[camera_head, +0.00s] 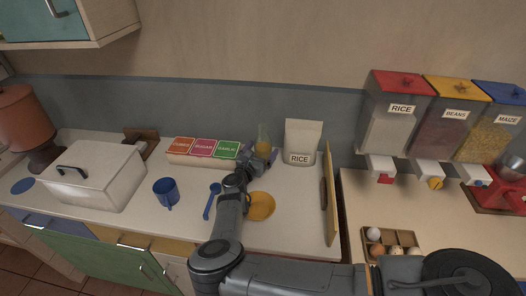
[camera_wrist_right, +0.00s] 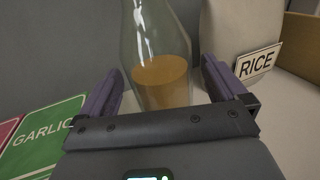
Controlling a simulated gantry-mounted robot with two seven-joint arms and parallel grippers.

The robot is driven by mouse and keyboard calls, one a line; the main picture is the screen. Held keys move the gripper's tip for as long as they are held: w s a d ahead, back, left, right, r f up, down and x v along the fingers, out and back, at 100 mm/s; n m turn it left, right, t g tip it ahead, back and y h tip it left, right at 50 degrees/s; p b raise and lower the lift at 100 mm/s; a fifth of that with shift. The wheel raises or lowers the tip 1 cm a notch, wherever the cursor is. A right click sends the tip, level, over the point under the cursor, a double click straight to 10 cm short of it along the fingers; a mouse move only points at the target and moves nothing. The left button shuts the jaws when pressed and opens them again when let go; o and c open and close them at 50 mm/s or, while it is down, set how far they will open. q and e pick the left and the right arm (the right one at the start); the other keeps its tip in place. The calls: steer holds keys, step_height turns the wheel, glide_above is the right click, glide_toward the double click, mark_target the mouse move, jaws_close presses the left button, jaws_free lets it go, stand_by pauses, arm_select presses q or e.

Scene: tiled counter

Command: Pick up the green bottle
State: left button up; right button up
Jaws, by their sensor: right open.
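The bottle (camera_head: 263,136) is clear, faintly greenish glass with amber liquid in its lower part. It stands upright at the back of the counter, between the spice boxes and the rice bag. In the right wrist view the bottle (camera_wrist_right: 160,80) fills the middle, with its top cut off by the frame. My right gripper (camera_head: 260,158) is open, with its purple fingers to either side of the bottle's lower part. Gaps seem to show between fingers and glass; I cannot tell how deep the bottle sits between them. My left gripper is not in view.
The spice boxes (camera_head: 203,147) stand left of the bottle, and the rice bag (camera_head: 301,140) stands to its right. An upright wooden board (camera_head: 330,195) is farther right. A yellow bowl (camera_head: 262,207), blue ladle (camera_head: 211,200) and blue mug (camera_head: 166,192) are nearer the front.

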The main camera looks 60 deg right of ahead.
mark_target(265, 124)
steer(key=shift+w+d, duration=0.15)
steer(key=shift+d, duration=1.5)
steer(key=c, duration=1.6)
steer(key=shift+r, duration=0.1)
steer(key=shift+c, duration=0.2)
steer(key=shift+r, duration=5)
